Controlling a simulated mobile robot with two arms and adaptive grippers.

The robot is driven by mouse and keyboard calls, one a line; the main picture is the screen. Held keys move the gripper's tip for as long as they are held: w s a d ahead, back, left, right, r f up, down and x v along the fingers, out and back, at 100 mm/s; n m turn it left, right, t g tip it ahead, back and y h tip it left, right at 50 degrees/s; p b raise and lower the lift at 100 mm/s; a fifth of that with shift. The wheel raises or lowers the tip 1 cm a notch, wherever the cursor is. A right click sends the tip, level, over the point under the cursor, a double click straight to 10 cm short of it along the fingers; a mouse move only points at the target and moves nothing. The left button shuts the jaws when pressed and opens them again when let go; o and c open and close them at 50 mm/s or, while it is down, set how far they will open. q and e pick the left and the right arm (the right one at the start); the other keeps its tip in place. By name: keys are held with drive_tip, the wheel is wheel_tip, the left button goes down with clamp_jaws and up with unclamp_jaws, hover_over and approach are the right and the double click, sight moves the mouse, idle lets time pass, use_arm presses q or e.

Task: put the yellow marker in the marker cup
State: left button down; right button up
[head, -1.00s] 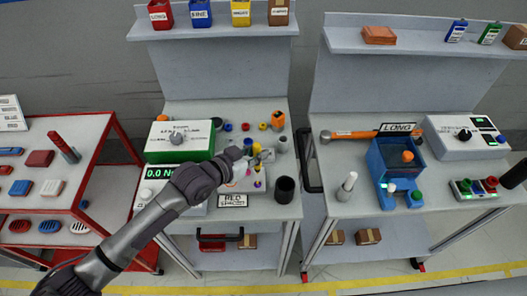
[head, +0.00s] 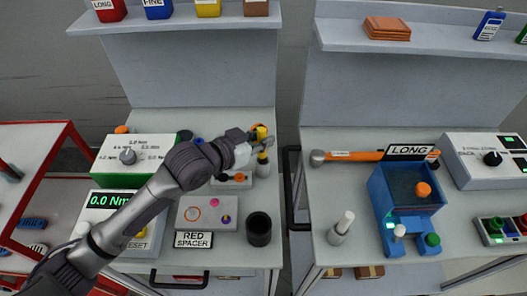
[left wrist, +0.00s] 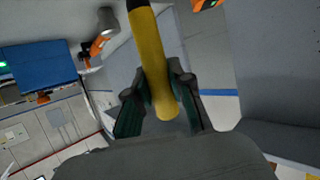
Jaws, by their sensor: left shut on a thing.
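The yellow marker (head: 261,132) is upright between the fingers of my left gripper (head: 262,143), at the right part of the left bench. In the left wrist view, the yellow marker (left wrist: 154,60) runs between both fingers of my left gripper (left wrist: 160,92); its dark end is cut off at the top edge. The gripper is shut on it. The black marker cup (head: 259,229) stands at the right front of the left bench, nearer the front edge than the gripper. My right gripper is not in view.
A panel with small coloured pegs (head: 207,214) and a "RED SPACER" sign (head: 193,240) lie left of the cup. A hammer (head: 352,156) and a blue fixture (head: 405,195) are on the right bench.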

sight(259, 153)
use_arm(q)
drive_tip(key=shift+f, duration=0.4)
wheel_tip(259, 153, down, 3)
drive_tip(key=shift+w+d+f, duration=0.1)
drive_tip(key=shift+w+f, duration=0.05)
drive_tip(key=shift+f, duration=0.45)
drive_tip(key=c, duration=1)
unclamp_jaws()
drive_tip(key=shift+c, duration=0.2)
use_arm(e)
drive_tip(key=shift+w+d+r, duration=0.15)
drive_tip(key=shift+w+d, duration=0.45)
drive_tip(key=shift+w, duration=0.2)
use_arm(q)
drive_tip(key=shift+r, duration=0.2)
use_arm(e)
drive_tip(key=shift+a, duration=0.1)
